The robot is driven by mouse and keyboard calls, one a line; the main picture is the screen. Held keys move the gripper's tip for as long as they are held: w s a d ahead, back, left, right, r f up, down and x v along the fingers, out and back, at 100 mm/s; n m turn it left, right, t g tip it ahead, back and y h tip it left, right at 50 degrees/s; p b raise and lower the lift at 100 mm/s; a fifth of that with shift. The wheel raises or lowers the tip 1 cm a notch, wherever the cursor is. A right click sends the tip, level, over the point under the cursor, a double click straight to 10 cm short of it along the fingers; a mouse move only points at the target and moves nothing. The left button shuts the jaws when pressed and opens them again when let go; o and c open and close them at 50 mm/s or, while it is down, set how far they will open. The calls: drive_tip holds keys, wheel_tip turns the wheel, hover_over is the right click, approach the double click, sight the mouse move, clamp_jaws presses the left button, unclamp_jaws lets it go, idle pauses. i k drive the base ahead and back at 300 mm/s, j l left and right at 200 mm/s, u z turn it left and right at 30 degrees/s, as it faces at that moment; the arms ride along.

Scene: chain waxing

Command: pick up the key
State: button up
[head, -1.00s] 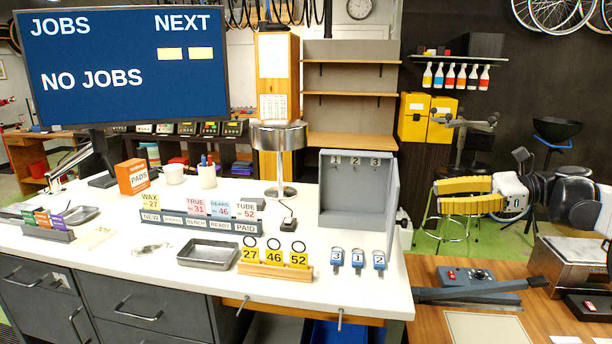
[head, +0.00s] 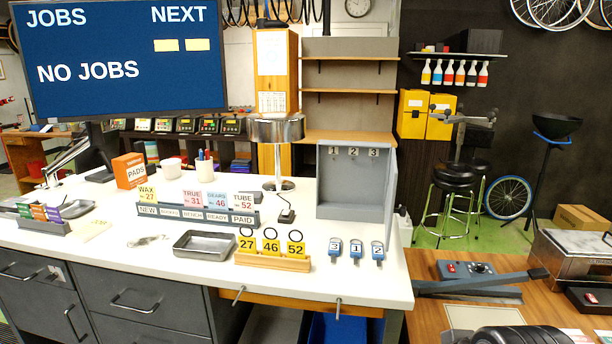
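Three keys with blue tags stand in a row on the white counter: key 3 (head: 335,248), key 1 (head: 356,251) and key 2 (head: 377,251). They are in front of an open grey cabinet (head: 352,196) with hooks labelled 1, 2 and 3 on its back wall. The hooks look empty. My gripper is not in view, so its hold is hidden.
A wooden block (head: 271,261) with yellow tags 27, 46 and 52 stands left of the keys. A metal tray (head: 204,246) and a label rack (head: 198,215) are farther left. The counter in front of the keys is clear. A wooden bench (head: 435,325) stands at the right.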

sight(356, 250)
drive_tip(key=l+u, duration=0.25)
drive_tip(key=l, duration=0.25)
drive_tip(key=k+l+u, duration=0.2)
drive_tip(key=l, duration=0.35)
drive_tip(key=l+u, duration=0.25)
drive_tip(key=l, duration=0.25)
drive_tip(key=i+j+z, duration=0.15)
drive_tip(key=j, duration=0.2)
drive_tip(key=i+j+z, duration=0.1)
drive_tip(key=j, duration=0.25)
drive_tip(key=i+j+z, duration=0.15)
drive_tip(key=j, duration=0.2)
drive_tip(key=i+j+z, duration=0.1)
drive_tip(key=j, duration=0.25)
